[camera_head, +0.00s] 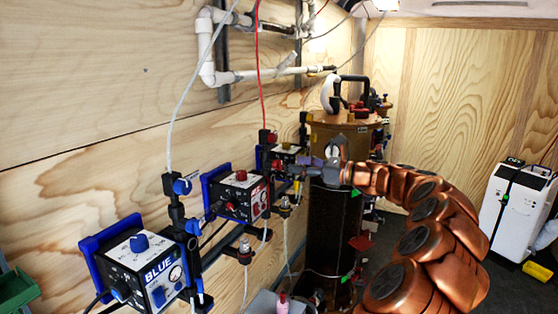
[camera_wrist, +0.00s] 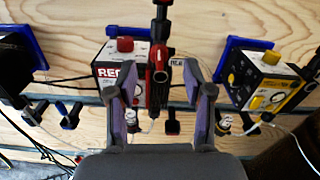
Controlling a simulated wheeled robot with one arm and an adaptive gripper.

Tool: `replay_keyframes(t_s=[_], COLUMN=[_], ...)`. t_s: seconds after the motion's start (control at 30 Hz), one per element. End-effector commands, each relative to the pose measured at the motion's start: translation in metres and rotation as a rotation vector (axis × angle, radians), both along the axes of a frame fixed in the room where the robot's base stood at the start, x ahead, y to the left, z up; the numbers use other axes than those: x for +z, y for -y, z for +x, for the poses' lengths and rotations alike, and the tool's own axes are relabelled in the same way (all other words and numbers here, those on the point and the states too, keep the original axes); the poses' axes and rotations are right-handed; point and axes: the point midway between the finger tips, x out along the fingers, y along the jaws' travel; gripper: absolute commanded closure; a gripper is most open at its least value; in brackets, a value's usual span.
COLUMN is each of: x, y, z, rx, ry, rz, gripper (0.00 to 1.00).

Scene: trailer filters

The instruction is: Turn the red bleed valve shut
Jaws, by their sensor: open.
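A red valve handle (camera_wrist: 157,75) on a black upright fitting stands between my fingers in the wrist view, beside the white box marked RED. My gripper (camera_wrist: 159,66) is open, with one finger to each side of the fitting. I cannot tell whether the fingers touch it. In the head view my gripper (camera_head: 312,166) reaches left toward the wall, just right of the RED box (camera_head: 240,194). A red part (camera_head: 268,137) shows at the top of the fitting below the red tube. The handle's turn position is hard to tell.
The BLUE box (camera_head: 150,265) stands nearer on the left. A yellow box (camera_wrist: 262,82) is to the right in the wrist view. Thin tubes and cables hang around the fittings. A white machine (camera_head: 515,205) stands far right.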

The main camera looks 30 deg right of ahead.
Motion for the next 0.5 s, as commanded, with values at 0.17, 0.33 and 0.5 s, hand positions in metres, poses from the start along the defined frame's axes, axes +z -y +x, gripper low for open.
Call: replay_keyframes(t_s=[0.17, 0.33, 0.5], x=[0.000, 0.001, 0.001], y=[-0.016, -0.026, -0.030], z=[0.024, 0.041, 0.049], rx=[0.005, 0.001, 0.000], ry=[-0.002, -0.002, 0.000], rz=[-0.001, -0.001, -0.002], gripper=[0.49, 0.49, 0.49])
